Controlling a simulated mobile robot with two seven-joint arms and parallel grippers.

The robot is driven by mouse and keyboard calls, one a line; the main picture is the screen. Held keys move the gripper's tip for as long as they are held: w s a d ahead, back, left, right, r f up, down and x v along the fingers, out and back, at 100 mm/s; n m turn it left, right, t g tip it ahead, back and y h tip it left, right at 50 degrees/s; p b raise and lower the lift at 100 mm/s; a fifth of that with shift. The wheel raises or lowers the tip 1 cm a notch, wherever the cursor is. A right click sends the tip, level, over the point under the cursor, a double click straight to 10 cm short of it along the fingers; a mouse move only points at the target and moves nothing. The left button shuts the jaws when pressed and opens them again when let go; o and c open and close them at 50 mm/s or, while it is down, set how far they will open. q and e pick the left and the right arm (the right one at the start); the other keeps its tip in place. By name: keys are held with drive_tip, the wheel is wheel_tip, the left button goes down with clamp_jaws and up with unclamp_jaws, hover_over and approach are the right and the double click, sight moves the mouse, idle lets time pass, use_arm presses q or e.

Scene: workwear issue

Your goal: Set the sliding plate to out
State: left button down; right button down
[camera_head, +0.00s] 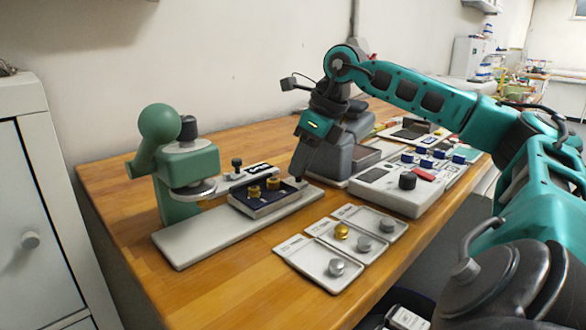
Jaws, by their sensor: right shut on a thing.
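The green press (186,165) with a round ball on its lever stands on a long pale base (205,240) on the wooden table. The sliding plate, a dark blue tray-like piece (262,209) with two brass-coloured pieces on it, lies on this base to the right of the press head, clear of it. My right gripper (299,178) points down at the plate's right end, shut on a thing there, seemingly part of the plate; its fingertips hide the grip. My left gripper is not in view.
Three shallow pale trays (290,246) with silver and gold knobs lie in front of the base. A grey cabinet (30,200) is at left. Bare table lies at front left.

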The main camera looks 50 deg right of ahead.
drive_tip(key=shift+d, duration=0.25)
drive_tip(key=c, duration=0.9)
unclamp_jaws()
drive_tip(key=shift+o, duration=0.2)
drive_tip(key=p+v, duration=0.3)
drive_tip(key=v, duration=1)
drive_tip(key=shift+a, duration=0.1)
